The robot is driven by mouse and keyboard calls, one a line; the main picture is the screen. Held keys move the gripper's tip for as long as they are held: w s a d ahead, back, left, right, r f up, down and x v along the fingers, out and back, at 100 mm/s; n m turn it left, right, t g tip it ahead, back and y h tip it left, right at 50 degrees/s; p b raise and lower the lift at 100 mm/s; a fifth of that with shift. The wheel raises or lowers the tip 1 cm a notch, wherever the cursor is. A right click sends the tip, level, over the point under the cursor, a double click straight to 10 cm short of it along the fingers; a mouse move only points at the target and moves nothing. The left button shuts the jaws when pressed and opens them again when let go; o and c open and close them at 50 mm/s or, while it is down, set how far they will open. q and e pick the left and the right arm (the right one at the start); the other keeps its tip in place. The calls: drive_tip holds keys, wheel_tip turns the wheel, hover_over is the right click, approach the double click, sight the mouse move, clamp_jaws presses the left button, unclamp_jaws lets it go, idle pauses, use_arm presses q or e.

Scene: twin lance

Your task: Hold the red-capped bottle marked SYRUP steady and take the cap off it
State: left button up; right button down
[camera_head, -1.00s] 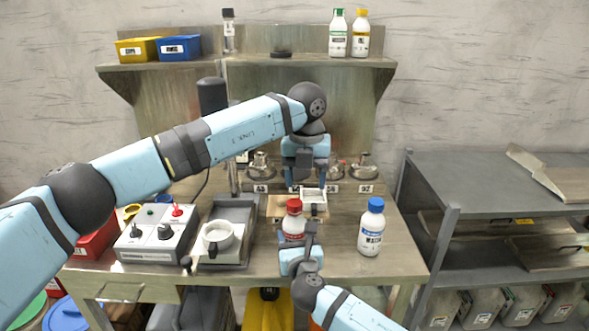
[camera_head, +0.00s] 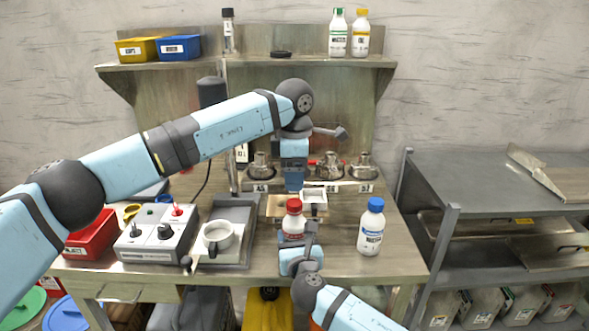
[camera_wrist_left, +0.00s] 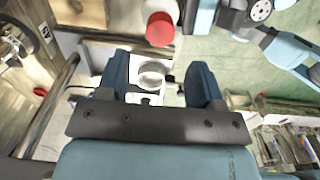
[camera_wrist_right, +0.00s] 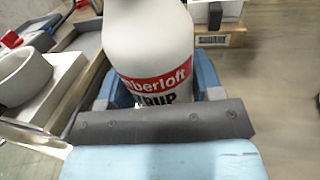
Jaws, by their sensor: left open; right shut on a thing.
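The cap also shows at the top of the left wrist view (camera_wrist_left: 160,29). My right gripper (camera_head: 296,240) is shut around the bottle's body (camera_wrist_right: 150,50), whose label ends in "SYRUP" in the right wrist view; the cap is out of that view. My left gripper (camera_head: 293,187) is open, pointing down behind the bottle, apart from the cap. Its fingers (camera_wrist_left: 158,85) have nothing gripped between them.
A blue-capped bottle (camera_head: 371,228) stands to the right. Metal vessels (camera_head: 330,166) stand behind.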

sight(294, 202)
use_arm(q)
wheel_tip(294, 202, down, 7)
drive_tip(key=shift+r, duration=0.1)
drive_tip(key=shift+c, duration=0.4)
drive_tip(key=c, duration=0.9)
drive_tip(key=n, duration=0.4)
drive_tip(key=shift+n, duration=0.3)
drive_tip(key=n, duration=0.4)
drive_tip(key=shift+n, duration=0.3)
drive_tip(key=shift+r, duration=0.15)
drive_tip(key=shift+r, duration=0.95)
